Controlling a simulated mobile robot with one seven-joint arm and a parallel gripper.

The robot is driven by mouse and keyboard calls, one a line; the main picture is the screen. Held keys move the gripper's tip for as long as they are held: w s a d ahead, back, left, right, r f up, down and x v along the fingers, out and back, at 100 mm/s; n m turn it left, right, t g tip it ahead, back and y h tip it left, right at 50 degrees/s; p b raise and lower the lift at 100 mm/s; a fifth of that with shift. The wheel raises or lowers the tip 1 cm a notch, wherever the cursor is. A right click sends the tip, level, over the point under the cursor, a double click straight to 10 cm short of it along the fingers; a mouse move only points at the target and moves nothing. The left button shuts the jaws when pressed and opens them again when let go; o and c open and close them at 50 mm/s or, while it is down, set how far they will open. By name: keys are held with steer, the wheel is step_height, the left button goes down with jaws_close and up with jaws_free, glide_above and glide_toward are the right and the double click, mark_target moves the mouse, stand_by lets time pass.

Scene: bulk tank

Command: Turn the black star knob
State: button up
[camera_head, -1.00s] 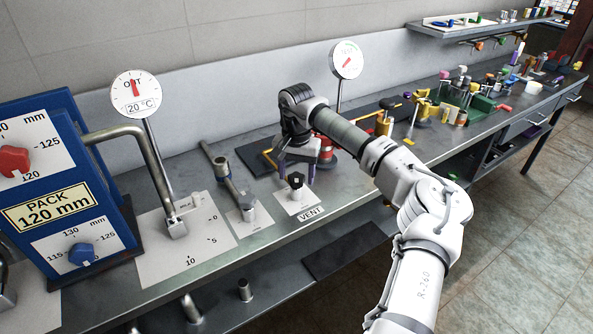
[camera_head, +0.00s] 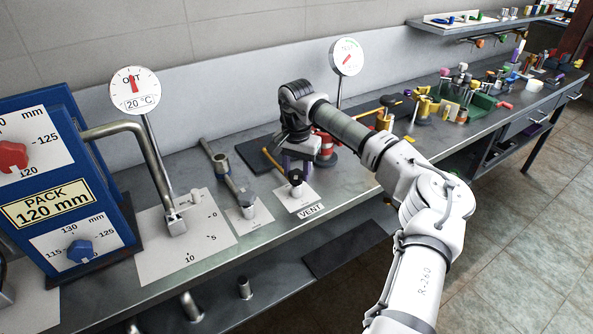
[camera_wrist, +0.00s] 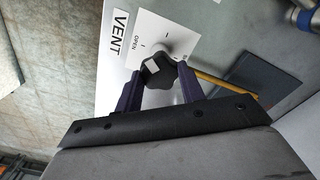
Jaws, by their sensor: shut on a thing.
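The black star knob (camera_head: 297,178) stands on a white plate (camera_head: 303,202) above the VENT label (camera_head: 311,210), on the metal bench. In the wrist view the knob (camera_wrist: 158,70) shows a light mark on its top and sits between the two dark purple fingers. My gripper (camera_wrist: 156,80) is shut on the knob, one finger on each side. In the head view my gripper (camera_head: 296,170) reaches down over the knob and partly hides it. The wrist view shows the word OPEN and marks printed on the plate beside the knob.
A yellow stick (camera_wrist: 225,84) lies near a dark mat (camera_wrist: 262,82). The bench front is clear.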

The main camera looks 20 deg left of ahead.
steer(key=m+b, duration=0.2)
steer(key=m, duration=0.5)
steer(key=m+b, duration=0.1)
steer(key=m, duration=0.2)
steer(key=shift+d+m, duration=0.1)
steer(key=shift+m, duration=0.3)
steer(key=m+b, duration=0.1)
steer(key=m, duration=0.2)
steer(key=shift+m, duration=0.3)
steer(key=m, duration=0.3)
steer(key=shift+m+b, duration=0.3)
steer(key=m, duration=0.3)
steer(key=shift+m+b, duration=0.35)
steer(key=shift+m, duration=0.05)
steer(key=m+b, duration=0.1)
steer(key=m, duration=0.5)
steer(key=shift+s+m, duration=0.1)
steer(key=shift+m, duration=0.3)
steer(key=o, duration=1)
